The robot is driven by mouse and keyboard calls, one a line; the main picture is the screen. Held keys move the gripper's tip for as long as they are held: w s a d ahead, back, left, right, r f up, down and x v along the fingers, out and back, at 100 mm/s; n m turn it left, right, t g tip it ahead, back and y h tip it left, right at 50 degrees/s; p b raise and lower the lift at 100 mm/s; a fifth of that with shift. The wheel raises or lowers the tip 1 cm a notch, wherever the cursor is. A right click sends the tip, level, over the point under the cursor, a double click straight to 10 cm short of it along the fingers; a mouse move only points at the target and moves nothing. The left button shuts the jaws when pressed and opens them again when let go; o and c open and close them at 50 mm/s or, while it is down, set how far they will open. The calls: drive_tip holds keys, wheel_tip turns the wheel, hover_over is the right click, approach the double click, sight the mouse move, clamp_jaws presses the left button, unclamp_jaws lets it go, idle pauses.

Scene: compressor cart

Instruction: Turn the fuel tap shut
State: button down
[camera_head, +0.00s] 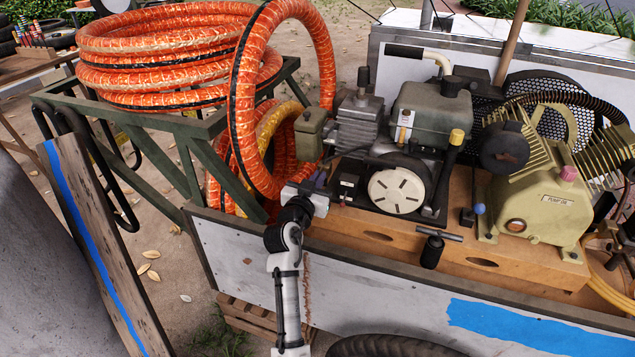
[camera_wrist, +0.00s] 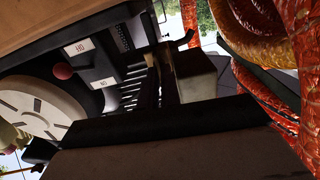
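The small engine (camera_head: 360,125) stands on the cart, with a white round recoil cover (camera_head: 398,190) on its front. My gripper (camera_head: 322,180) is at the engine's lower left side, close to a dark box on it. Its fingertips are hidden or too small to make out there. In the wrist view the engine's dark side fills the upper left, with a red round knob (camera_wrist: 62,71) and two small white labels (camera_wrist: 103,83). A dark lever-like piece (camera_wrist: 182,40) shows at the top middle. I cannot tell for certain which part is the fuel tap, or whether my gripper touches anything.
Orange hose (camera_head: 180,50) lies coiled on a green rack at left, and a loop hangs close behind my gripper. A tan pump (camera_head: 545,200) stands to the right. A black T-handled piece (camera_head: 433,250) sits on the wooden base.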

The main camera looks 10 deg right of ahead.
drive_tip(key=m+b, duration=0.1)
drive_tip(key=b, duration=0.2)
drive_tip(key=f+m+b, duration=0.1)
drive_tip(key=m+b, duration=0.1)
drive_tip(key=b, duration=0.1)
drive_tip(key=shift+m+b, duration=0.3)
drive_tip(key=shift+b, duration=0.05)
drive_tip(key=m+b, duration=0.4)
drive_tip(key=b, duration=0.2)
drive_tip(key=shift+s+d+m, duration=0.1)
drive_tip(key=shift+m, duration=0.3)
drive_tip(key=m+b, duration=0.5)
drive_tip(key=b, duration=0.1)
drive_tip(key=shift+d+r+m+b, duration=0.1)
drive_tip(key=shift+r+m+b, duration=0.05)
drive_tip(key=shift+m+b, duration=1.6)
drive_tip(key=shift+m, duration=0.35)
drive_tip(key=c, duration=1.6)
unclamp_jaws()
drive_tip(key=shift+r, duration=0.1)
